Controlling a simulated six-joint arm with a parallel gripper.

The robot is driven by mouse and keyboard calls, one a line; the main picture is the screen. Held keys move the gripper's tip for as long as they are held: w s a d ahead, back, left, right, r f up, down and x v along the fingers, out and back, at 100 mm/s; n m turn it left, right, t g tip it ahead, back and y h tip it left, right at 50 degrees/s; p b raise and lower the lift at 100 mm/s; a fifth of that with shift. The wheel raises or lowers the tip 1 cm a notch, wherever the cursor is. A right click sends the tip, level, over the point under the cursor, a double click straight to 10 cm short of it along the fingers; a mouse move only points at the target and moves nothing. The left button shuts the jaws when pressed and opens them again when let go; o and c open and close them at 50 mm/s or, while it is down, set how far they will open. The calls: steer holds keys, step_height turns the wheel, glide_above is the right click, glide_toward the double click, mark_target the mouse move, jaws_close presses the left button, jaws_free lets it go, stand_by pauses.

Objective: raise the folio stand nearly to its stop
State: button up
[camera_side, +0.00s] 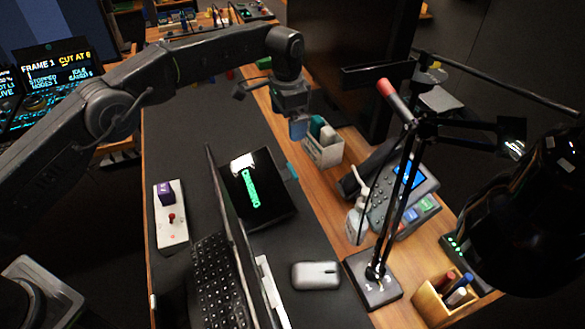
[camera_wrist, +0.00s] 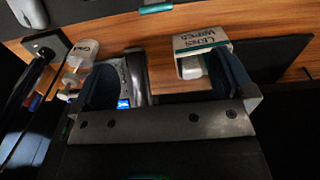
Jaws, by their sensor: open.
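What I take to be the folio stand is a dark slab (camera_side: 277,208) with a lit green figure on its face, on the dark desk mat in the side view. It looks low and slightly tilted; its exact angle is unclear. A teal tab (camera_side: 292,172) shows at its right edge, and a teal-edged tab also shows at the top of the wrist view (camera_wrist: 155,8). My gripper (camera_side: 298,130) is above and beyond the slab, near the white holder. In the wrist view my gripper (camera_wrist: 166,78) has its dark blue fingers wide apart with nothing between them.
A desk phone (camera_side: 405,190), a clear bottle (camera_side: 357,222) and a lamp base (camera_side: 372,282) stand to the right. A mouse (camera_side: 315,275) and a thin upright screen (camera_side: 232,225) are nearer. The mat beyond the slab is clear.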

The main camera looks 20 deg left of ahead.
mark_target(292, 170)
steer(key=f, duration=1.1)
steer(key=d+f, duration=0.1)
steer(key=f, duration=0.4)
steer(key=shift+f, duration=0.25)
steer(key=c, duration=1.2)
